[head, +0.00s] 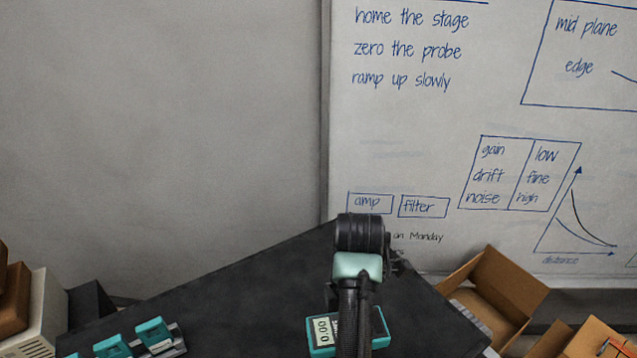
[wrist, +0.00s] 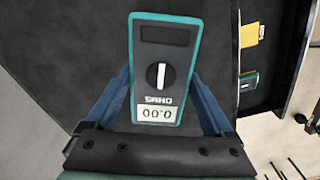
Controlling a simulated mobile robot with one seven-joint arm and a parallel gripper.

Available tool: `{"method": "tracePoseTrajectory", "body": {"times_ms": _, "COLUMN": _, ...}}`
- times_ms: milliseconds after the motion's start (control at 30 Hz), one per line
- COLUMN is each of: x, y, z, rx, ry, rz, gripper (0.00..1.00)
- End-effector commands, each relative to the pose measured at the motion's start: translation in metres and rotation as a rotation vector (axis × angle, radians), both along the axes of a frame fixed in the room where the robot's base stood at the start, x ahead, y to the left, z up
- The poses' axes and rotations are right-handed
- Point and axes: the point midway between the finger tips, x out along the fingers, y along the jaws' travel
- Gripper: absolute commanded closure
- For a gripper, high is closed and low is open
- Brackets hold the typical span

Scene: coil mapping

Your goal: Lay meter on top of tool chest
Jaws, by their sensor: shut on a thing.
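The meter (wrist: 165,70) has a teal rim, a dark face, a round dial, the word OHMS and a display reading 0.00. In the wrist view it lies between the two blue fingers of my gripper (wrist: 160,79), which is shut on it. In the head view the meter (head: 378,330) shows at the bottom, partly hidden behind my arm. A broad dark flat top (head: 240,300) lies below it; I cannot tell if this is the tool chest's top, or whether the meter touches it.
Small teal blocks (head: 153,333) stand on the dark top at the left. Open cardboard boxes (head: 505,285) stand to the right, and a whiteboard (head: 420,130) is behind. In the wrist view, a yellow item (wrist: 250,35) and a small teal item (wrist: 248,82) lie right of the meter.

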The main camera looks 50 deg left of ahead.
Motion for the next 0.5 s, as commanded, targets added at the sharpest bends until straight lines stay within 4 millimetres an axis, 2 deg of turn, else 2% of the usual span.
{"method": "tracePoseTrajectory", "body": {"times_ms": 33, "x": -0.001, "y": 0.001, "z": -0.016, "rx": 0.0, "ry": 0.001, "rz": 0.001, "gripper": 0.91}}
{"method": "tracePoseTrajectory", "body": {"times_ms": 367, "x": 0.0, "y": 0.0, "z": -0.051, "rx": -0.001, "ry": 0.002, "rz": 0.0, "gripper": 0.91}}
{"method": "tracePoseTrajectory", "body": {"times_ms": 500, "x": -0.001, "y": -0.001, "z": -0.071, "rx": -0.003, "ry": 0.004, "rz": 0.0, "gripper": 0.91}}
